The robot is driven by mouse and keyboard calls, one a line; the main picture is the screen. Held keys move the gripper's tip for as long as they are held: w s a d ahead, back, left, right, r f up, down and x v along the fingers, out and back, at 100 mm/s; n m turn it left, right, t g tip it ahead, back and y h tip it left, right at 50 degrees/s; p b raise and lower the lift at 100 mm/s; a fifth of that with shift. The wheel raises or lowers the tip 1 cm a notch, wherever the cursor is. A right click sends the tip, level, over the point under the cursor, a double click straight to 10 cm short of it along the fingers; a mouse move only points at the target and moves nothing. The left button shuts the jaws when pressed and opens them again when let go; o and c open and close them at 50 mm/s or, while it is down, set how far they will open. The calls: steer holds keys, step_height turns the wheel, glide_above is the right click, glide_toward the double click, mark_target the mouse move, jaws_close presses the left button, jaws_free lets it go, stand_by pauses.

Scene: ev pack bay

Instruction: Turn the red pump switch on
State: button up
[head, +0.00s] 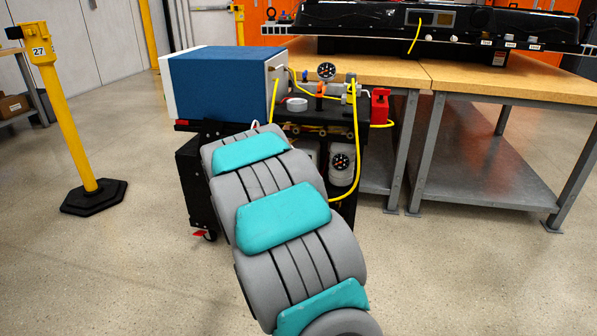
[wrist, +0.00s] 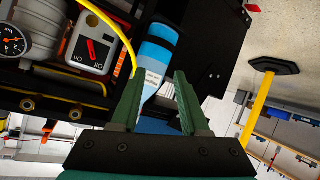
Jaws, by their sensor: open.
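The red pump switch (wrist: 91,50) shows in the wrist view at the upper left. It is a small red lever on a dark square in a pale panel (wrist: 89,66) with I/O marks; I cannot tell which position it is in. My gripper (wrist: 156,78) is open and empty, to the right of the switch and apart from it in the picture. In the head view my own arm reaches toward the cart (head: 196,185) and hides the gripper; I cannot make out the switch there.
A gauge (wrist: 12,41) sits left of the switch. A yellow hose (wrist: 118,35) curves between switch and gripper in the picture. A blue bottle (wrist: 159,50) shows behind the fingers. A blue box (head: 218,85) tops the cart, workbench (head: 510,80) at right, yellow post (head: 65,110) at left.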

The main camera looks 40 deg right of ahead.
steer(key=shift+w+d+f+m+t+h, duration=0.25)
steer(key=shift+w+d+h, duration=0.85)
steer(key=shift+d, duration=2.35)
steer(key=shift+w+d+f+t+h, duration=0.35)
steer(key=shift+w+d+h, duration=0.75)
steer(key=shift+d, duration=2.3)
steer(key=shift+w+d+f+m+t+h, duration=0.15)
steer(key=shift+w+d+f+h, duration=0.65)
steer(key=shift+d, duration=2.65)
steer(key=shift+w+r+h, duration=0.2)
steer(key=shift+r+h, duration=0.2)
jaws_close()
